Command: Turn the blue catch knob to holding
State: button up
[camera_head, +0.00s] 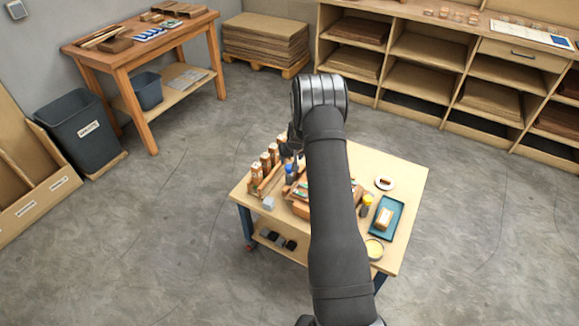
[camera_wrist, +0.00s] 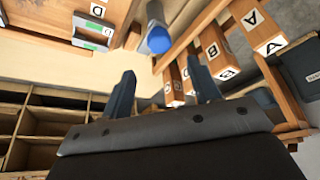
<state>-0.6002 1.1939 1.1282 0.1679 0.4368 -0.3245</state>
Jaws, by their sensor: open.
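My gripper (camera_wrist: 160,74) is open, with its two dark fingers apart and nothing between them. In the head view my gripper (camera_head: 294,145) is over the left back part of the small workbench (camera_head: 395,170), partly hidden by my arm. A round blue end on a grey cylinder (camera_wrist: 158,40) shows just beyond the fingertips in the wrist view, apart from them. A small blue-topped thing (camera_head: 289,171) stands below my gripper in the head view. I cannot tell whether either is the catch knob or a bottle cap, nor read a catch position.
Wooden blocks lettered A and B (camera_wrist: 213,50) stand close to the right finger in the wrist view. A teal tray (camera_head: 400,206), a yellow-capped bottle (camera_head: 366,202) and a yellow-filled dish (camera_head: 374,248) are on the bench's right. My arm hides the bench's middle.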

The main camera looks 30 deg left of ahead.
aim_at(289, 166)
jog(key=x, duration=0.8)
jog(key=shift+w+f, duration=0.1)
jog(key=shift+f, duration=0.2)
jog(key=shift+c, duration=0.5)
jog(key=c, duration=0.9)
